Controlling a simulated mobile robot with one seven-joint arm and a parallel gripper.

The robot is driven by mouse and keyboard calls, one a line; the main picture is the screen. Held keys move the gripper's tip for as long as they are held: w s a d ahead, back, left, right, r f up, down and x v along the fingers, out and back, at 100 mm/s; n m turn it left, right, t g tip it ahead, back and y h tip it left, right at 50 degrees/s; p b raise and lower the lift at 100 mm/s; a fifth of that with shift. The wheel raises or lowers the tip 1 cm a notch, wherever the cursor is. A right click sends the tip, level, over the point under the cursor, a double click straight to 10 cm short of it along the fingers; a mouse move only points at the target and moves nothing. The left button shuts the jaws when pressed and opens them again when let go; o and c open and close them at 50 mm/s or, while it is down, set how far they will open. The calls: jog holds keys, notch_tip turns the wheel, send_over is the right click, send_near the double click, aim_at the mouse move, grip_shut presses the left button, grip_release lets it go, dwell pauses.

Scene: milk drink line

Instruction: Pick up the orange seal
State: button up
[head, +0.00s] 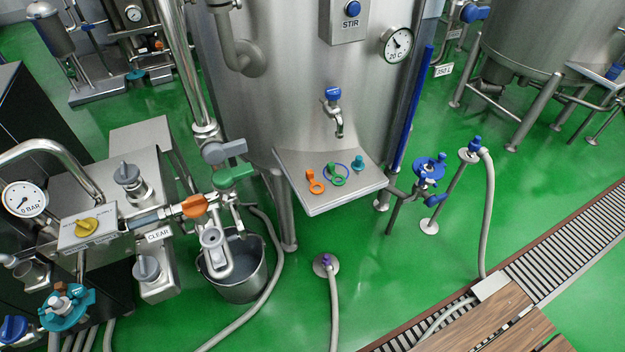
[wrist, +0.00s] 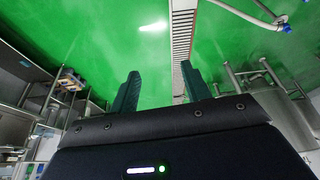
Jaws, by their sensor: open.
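The orange seal (head: 316,184) lies on a small metal shelf (head: 322,204) fixed to the front of the large steel tank. It is a ring with a small tab, at the left end of a group of coloured parts. My gripper (wrist: 160,82) shows only in the wrist view, with its two dark green fingers apart and nothing between them. The wrist view looks over green floor and a drain grate, and the seal is not in it. How far the gripper is from the seal cannot be told.
A green seal (head: 338,179), a blue ring and a teal part (head: 358,163) lie right of the orange seal. A blue-handled tap (head: 334,105) hangs above the shelf. A steel bucket (head: 236,285), pipes and valves stand at left. A wooden platform (head: 490,318) lies at lower right.

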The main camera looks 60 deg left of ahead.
jog(key=w+a+r+n+g, duration=0.15)
jog(key=w+a, duration=0.25)
jog(key=a, duration=0.5)
jog(key=w+a+n+y, duration=0.15)
jog(key=w+a, duration=0.25)
jog(key=a, duration=0.5)
jog(key=w+a+r+n+h, duration=0.15)
jog(key=w+a, duration=0.25)
jog(key=a, duration=0.5)
jog(key=s+a+f+n+g+y, duration=0.1)
jog(key=s+a+f+n, duration=0.15)
jog(key=a, duration=1.15)
jog(key=s+a+f+n+g, duration=0.1)
jog(key=s+a+f+n, duration=0.15)
jog(key=a, duration=1.15)
jog(key=n+h, duration=0.1)
jog(key=n, duration=0.6)
send_over(311, 172)
jog(key=shift+g, duration=0.35)
jog(key=f, duration=3.6)
jog(key=shift+d+f, duration=0.1)
jog(key=shift+d, duration=0.15)
jog(key=shift+s+a+f, duration=0.1)
jog(key=shift+a+f, duration=0.05)
jog(key=shift+f, duration=1.2)
jog(key=shift+a+f, duration=0.15)
jog(key=shift+f, duration=1.15)
grip_shut()
